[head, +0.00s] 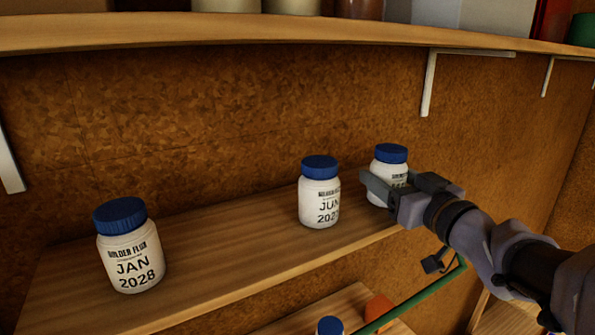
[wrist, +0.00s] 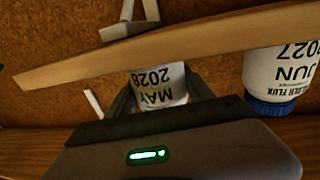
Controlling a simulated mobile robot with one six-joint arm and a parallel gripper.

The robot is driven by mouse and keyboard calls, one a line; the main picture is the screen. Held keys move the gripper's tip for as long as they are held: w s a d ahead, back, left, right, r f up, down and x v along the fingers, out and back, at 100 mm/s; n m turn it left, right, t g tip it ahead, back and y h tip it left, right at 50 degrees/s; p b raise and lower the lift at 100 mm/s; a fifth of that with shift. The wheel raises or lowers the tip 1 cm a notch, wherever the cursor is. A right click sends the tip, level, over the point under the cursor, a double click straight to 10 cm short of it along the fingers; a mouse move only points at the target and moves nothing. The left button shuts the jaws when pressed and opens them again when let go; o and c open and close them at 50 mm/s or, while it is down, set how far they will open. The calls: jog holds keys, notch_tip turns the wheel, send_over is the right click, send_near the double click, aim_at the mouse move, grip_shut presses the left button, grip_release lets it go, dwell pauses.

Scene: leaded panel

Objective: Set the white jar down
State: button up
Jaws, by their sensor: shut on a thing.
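My gripper (head: 375,188) is shut on a white jar with a blue lid (head: 391,165), at the right on the wooden shelf (head: 215,275). In the upside-down wrist view, the held jar (wrist: 158,88) shows a MAY label between the two fingers (wrist: 160,97). The shelf's front edge (wrist: 150,52) hides its base there, and my gripper covers its lower part in the head view. I cannot tell whether its base touches the shelf. The jar looks about upright.
A JUN 2027 jar (head: 320,193) stands close left of the held jar. A JAN 2028 jar (head: 129,245) stands farther left, with bare shelf between them. An upper shelf (head: 250,32) with brackets (head: 429,85) is above. Another blue lid (head: 330,326) shows below.

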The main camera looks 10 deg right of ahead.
jog(key=o, duration=1.8)
jog(key=shift+w+a+f, duration=0.2)
jog(key=shift+w+a, duration=0.4)
jog(key=shift+w, duration=0.15)
jog(key=shift+c, duration=0.2)
jog(key=shift+s+d+r, duration=0.2)
jog(key=shift+s+d, duration=0.15)
jog(key=shift+s, duration=0.15)
jog(key=shift+r+p, duration=0.35)
jog(key=shift+p, duration=0.05)
jog(key=shift+s+d+f, duration=0.1)
jog(key=shift+s, duration=0.2)
jog(key=p+v, duration=0.2)
jog(key=v, duration=0.9)
jog(key=shift+p, duration=0.35)
jog(key=shift+f, duration=0.1)
